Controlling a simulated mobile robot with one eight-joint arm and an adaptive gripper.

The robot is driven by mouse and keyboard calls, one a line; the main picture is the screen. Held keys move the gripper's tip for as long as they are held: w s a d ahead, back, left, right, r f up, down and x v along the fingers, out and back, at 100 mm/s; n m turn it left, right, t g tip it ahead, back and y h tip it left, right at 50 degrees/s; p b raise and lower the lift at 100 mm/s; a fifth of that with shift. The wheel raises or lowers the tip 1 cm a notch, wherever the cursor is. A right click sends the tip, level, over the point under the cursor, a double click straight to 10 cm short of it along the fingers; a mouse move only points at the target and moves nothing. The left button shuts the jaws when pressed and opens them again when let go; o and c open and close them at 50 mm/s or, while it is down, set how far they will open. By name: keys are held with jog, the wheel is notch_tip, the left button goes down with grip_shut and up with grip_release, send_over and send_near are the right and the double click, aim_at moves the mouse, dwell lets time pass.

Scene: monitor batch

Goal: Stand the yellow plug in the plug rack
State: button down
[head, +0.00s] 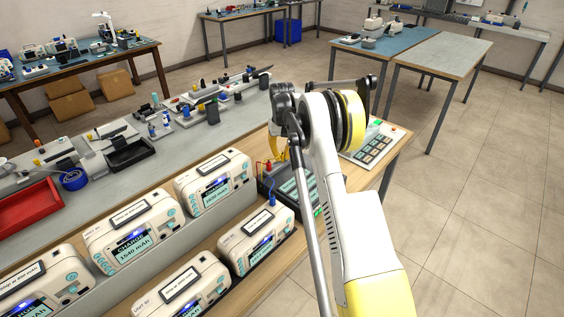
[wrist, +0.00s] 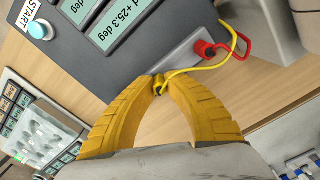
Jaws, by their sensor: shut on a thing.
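In the wrist view my gripper (wrist: 159,86) has its yellow fingers closed together at the tips on the small yellow plug (wrist: 158,82). Its yellow lead (wrist: 215,60) runs up and right. The plug is at the near end of a grey strip, seemingly the plug rack (wrist: 180,62); whether it is in a hole or just above is hidden by the fingers. A red plug (wrist: 204,49) with a red lead stands farther along the strip. In the head view my gripper (head: 279,156) is partly hidden by my arm, and the yellow plug cannot be made out.
A dark instrument (wrist: 90,50) with screens and a START button stands beside the strip. In the head view, several white charger units (head: 213,183) stand left and in front. A keypad panel (head: 372,148) lies to the right, near the bench end.

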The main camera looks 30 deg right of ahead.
aim_at(282, 154)
jog(key=c, duration=1.4)
grip_release()
jog(key=shift+c, duration=0.2)
notch_tip(282, 154, up, 12)
jog(key=s+a+r+n+t, duration=0.1)
jog(key=s+a+r+t, duration=0.2)
jog(key=s+a+r, duration=1.15)
jog(key=s+a+f+t, duration=0.1)
jog(key=s+a+f, duration=0.1)
jog(key=s, duration=0.5)
jog(key=s+a+f+n+t, duration=0.1)
jog(key=s+a+f, duration=0.2)
jog(key=s+a, duration=0.2)
jog(key=s+a+f+t, duration=0.2)
jog(key=s+a+f, duration=0.1)
jog(key=s, duration=0.7)
jog(key=shift+a+n+b, duration=0.4)
jog(key=shift+a, duration=0.35)
